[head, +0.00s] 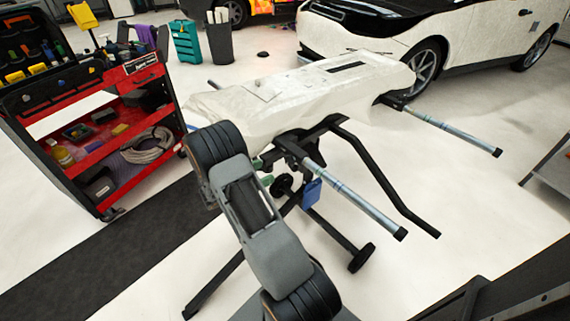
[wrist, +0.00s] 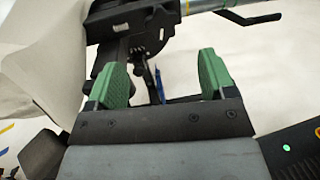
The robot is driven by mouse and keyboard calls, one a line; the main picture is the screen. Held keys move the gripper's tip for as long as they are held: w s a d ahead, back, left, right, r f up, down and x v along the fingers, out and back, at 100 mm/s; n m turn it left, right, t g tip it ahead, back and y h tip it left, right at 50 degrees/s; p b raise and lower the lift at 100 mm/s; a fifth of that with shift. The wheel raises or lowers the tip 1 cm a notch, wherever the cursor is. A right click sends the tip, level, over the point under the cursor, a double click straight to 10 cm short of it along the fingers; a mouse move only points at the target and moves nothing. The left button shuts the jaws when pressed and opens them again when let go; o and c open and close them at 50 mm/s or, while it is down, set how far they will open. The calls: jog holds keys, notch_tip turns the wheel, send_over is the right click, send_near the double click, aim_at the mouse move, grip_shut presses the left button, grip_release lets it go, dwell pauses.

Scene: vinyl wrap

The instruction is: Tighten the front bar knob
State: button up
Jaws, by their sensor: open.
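The work stand (head: 335,237) holds a white covered panel (head: 310,88). A silver bar (head: 352,196) with a black end cap sticks out from under the panel toward the front right. Its dark clamp (head: 290,146) sits under the panel edge. In the wrist view, the black clamp (wrist: 132,28) and silver bar (wrist: 225,4) are just beyond the fingertips. I cannot pick out the knob clearly against the dark clamp. In the head view, my arm largely hides the gripper.
A black bent tube (head: 385,182) and another silver bar (head: 450,131) extend to the right. A blue part (head: 311,193) hangs on the stand below the clamp. A red tool cart (head: 110,120) stands left, and a white car (head: 430,40) behind.

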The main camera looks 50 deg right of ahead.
aim_at(287, 161)
jog(key=x, duration=0.9)
jog(key=shift+d+b, duration=0.3)
jog(key=shift+b, duration=0.1)
jog(key=shift+c, duration=0.4)
jog(key=c, duration=0.8)
